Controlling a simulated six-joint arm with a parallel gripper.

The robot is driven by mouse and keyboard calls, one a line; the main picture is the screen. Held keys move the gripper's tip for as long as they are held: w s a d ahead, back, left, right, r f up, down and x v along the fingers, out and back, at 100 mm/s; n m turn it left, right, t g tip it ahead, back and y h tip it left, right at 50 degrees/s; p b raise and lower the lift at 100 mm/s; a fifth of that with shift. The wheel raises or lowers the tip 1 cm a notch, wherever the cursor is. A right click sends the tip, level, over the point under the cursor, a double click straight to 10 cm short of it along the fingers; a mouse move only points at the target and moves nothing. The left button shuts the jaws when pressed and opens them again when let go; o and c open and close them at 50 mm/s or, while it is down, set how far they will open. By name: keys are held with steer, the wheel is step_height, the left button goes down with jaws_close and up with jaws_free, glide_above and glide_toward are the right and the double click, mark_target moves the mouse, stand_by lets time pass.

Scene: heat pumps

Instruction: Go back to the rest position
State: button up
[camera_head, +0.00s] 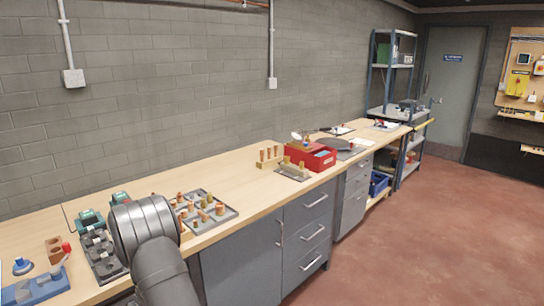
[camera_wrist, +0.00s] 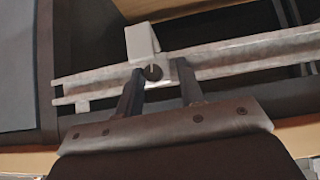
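My gripper (camera_wrist: 159,70) shows in the wrist view, with its two dark fingers apart. A pale metal block (camera_wrist: 142,42) with a dark round screw head lies at the fingertips, against a pale metal rail (camera_wrist: 245,55). The lower part of the block sits between the tips. I cannot tell whether the fingers press on it or stand clear. In the head view my dark grey arm is at the lower left over the bench front, and the gripper is hidden there.
The wooden bench (camera_head: 245,185) runs along the wall. A grey tray of copper fittings (camera_head: 203,208), green-topped devices (camera_head: 92,222), a blue base (camera_head: 38,286) and a red box (camera_head: 315,158) stand on it. The bench middle is clear.

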steer(key=v, duration=0.5)
steer(key=x, duration=0.5)
steer(key=shift+w+a+r, duration=0.1)
steer(key=shift+w+r+m+g+y, duration=0.15)
steer(key=shift+m+g+y, duration=0.15)
steer(key=shift+m+g+y, duration=0.3)
steer(key=shift+g+y, duration=0.2)
steer(key=shift+t+h, duration=0.3)
steer(key=v, duration=0.5)
steer(key=shift+w+d, duration=0.1)
steer(key=shift+d, duration=0.15)
steer(key=shift+w+a+f+h, duration=0.2)
steer(key=shift+f+h, duration=0.1)
steer(key=shift+f, duration=0.1)
